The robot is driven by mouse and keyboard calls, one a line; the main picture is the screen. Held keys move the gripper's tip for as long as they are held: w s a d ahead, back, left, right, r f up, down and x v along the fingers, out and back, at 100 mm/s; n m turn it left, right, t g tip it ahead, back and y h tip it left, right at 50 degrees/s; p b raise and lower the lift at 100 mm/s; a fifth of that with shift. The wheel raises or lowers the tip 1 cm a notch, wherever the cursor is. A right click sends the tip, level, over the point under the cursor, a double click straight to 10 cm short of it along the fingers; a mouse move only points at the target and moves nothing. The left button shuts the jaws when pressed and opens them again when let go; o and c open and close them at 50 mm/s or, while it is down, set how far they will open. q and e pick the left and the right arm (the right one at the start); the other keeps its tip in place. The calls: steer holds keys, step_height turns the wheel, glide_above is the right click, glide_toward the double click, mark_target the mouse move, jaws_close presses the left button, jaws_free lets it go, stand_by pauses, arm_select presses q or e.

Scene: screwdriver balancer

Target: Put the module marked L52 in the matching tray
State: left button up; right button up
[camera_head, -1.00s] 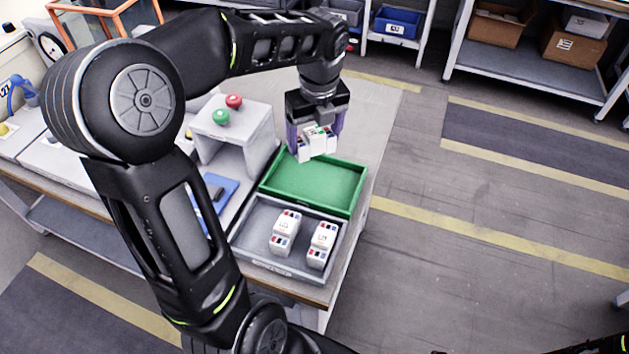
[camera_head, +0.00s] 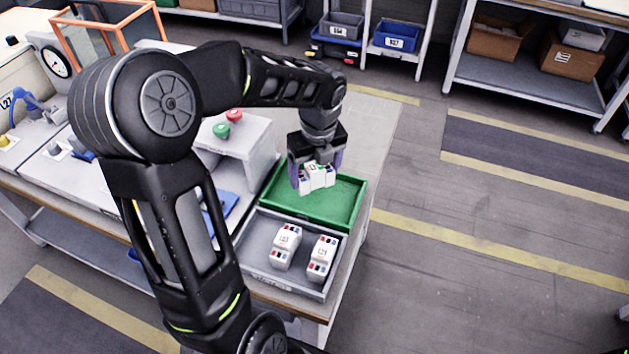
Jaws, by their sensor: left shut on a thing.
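My left gripper (camera_head: 316,168) is shut on a white module (camera_head: 317,178) with small coloured terminals. It holds the module over the green tray (camera_head: 345,217); I cannot tell whether the module touches the tray floor. The module's marking is too small to read. Two similar white modules, one on the left (camera_head: 286,243) and one on the right (camera_head: 322,257), stand in the grey tray (camera_head: 255,262) in front of the green one. The green tray shows no other module. My right gripper is not in view.
A grey box-like stand with a green button (camera_head: 221,131) and a red button (camera_head: 234,115) is left of the green tray. A blue item (camera_head: 222,205) lies left of the trays. The table's right edge is close to both trays, with open floor beyond.

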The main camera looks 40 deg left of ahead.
mark_target(315, 183)
arm_select(q)
steer(key=shift+f, duration=1.75)
steer(key=shift+f, duration=0.2)
steer(key=o, duration=1.9)
steer(key=r, duration=0.4)
steer(key=d+r, duration=0.1)
steer(key=r, duration=0.7)
steer(key=shift+s+d+r, duration=0.15)
steer(key=shift+s+r, duration=0.05)
steer(key=shift+s, duration=0.15)
steer(key=shift+f, duration=0.1)
